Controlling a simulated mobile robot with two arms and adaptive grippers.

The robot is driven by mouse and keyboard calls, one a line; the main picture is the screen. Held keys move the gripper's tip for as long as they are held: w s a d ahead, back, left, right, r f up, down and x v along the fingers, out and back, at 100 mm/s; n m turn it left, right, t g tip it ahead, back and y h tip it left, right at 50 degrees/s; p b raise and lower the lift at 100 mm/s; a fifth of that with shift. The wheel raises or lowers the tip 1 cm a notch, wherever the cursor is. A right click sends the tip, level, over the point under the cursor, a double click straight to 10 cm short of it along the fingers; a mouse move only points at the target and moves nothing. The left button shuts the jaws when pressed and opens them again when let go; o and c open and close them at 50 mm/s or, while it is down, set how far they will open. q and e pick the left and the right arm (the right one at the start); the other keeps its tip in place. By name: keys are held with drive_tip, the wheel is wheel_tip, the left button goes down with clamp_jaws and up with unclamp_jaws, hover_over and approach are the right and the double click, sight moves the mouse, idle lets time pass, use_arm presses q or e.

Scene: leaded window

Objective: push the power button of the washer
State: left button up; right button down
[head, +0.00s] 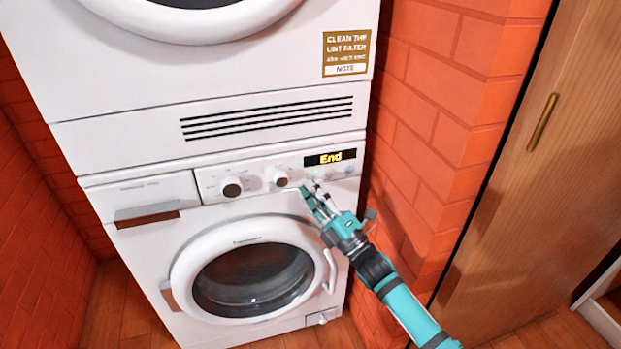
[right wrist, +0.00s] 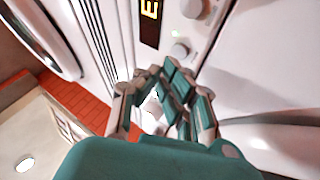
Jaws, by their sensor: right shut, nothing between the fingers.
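The white washer (head: 140,240) stands below a stacked dryer, with its round door shut. Its control panel has two knobs, a left one (head: 231,187) and a right one (head: 280,178), and a lit display (head: 330,157) reading "End". Small pale buttons (head: 348,170) sit below the display; I cannot tell which is the power button. My right gripper (head: 309,188) is shut and empty, with its fingertips in front of the panel, just below and right of the right knob. In the right wrist view its fingers (right wrist: 165,78) point toward the panel; contact cannot be told. My left gripper is out of view.
The dryer (head: 100,60) sits directly above the panel. The washer door handle (head: 329,271) sticks out below my right gripper. A red brick wall (head: 440,110) stands close on the right, with a wooden door (head: 540,200) beyond it.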

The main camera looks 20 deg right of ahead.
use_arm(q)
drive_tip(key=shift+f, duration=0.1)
use_arm(e)
drive_tip(key=shift+w, duration=0.1)
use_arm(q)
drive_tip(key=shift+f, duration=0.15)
use_arm(e)
drive_tip(key=shift+w, duration=0.35)
use_arm(q)
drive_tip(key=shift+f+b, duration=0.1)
drive_tip(key=shift+b, duration=0.2)
use_arm(e)
drive_tip(key=shift+w, duration=0.1)
idle(0.3)
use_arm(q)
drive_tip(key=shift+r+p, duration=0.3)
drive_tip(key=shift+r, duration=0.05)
use_arm(e)
drive_tip(key=shift+s, duration=0.55)
drive_tip(key=shift+s, duration=0.1)
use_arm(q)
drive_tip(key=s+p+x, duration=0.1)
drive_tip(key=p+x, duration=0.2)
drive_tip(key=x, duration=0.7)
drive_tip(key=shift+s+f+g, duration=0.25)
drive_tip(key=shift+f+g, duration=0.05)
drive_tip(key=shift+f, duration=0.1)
use_arm(e)
drive_tip(key=shift+s+d, duration=0.1)
drive_tip(key=shift+s, duration=2.8)
